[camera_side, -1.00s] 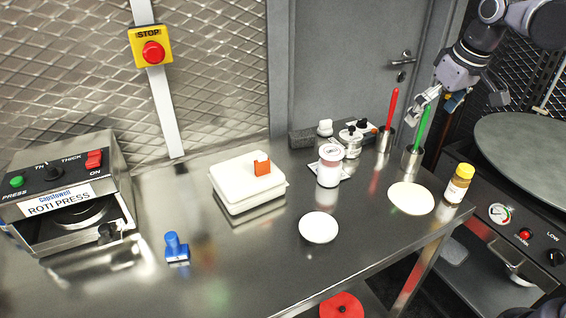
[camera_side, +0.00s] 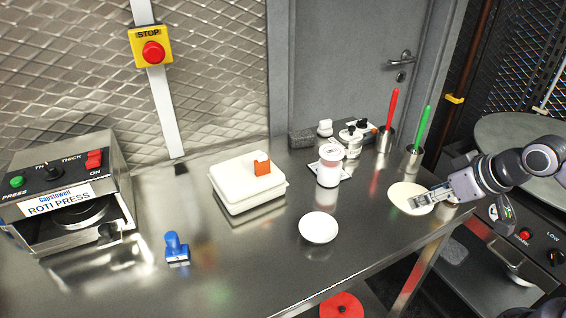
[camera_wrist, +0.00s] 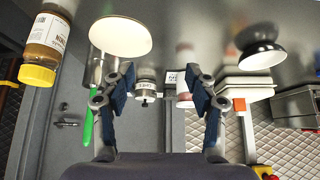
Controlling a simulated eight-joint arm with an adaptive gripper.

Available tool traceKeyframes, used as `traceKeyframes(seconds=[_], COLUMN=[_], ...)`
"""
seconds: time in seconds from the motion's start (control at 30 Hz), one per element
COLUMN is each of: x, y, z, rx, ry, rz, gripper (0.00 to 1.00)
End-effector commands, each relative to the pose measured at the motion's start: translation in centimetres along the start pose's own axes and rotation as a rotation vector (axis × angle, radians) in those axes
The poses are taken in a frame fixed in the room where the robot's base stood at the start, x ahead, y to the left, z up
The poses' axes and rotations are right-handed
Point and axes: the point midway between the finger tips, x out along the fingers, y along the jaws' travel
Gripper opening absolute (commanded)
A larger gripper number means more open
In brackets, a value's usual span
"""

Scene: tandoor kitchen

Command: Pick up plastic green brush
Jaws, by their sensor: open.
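The green brush (camera_side: 423,126) stands in a metal cup (camera_side: 411,161) at the table's right end, with its long green handle pointing up and its lower end hidden in the cup. In the wrist view the green handle (camera_wrist: 88,122) shows left of the left finger, partly behind it. My gripper (camera_side: 419,201) is low over a pale round flat disc (camera_side: 402,191), in front of the cup and apart from the brush. In the wrist view my gripper (camera_wrist: 160,78) has its fingers wide apart with nothing held between them.
A red-handled tool (camera_side: 391,106) stands in another metal cup (camera_side: 384,141) behind. A pink-and-white jar (camera_side: 330,166) and a white dish (camera_side: 318,228) are to the left. A yellow-lidded jar (camera_wrist: 42,48) is close by in the wrist view. The table's front middle is clear.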

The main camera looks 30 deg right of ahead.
Motion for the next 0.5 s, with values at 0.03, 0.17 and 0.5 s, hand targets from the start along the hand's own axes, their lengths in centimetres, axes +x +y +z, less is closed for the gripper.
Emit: traceKeyframes(seconds=[0.03,0.17,0.5], x=[0.0,0.0,-0.5], y=[0.0,0.0,0.5], z=[0.0,0.0,-1.6], rx=[0.000,0.000,-0.103], ry=[0.000,-0.001,-0.032], rz=[0.000,0.000,0.018], gripper=[0.40,0.40,0.40])
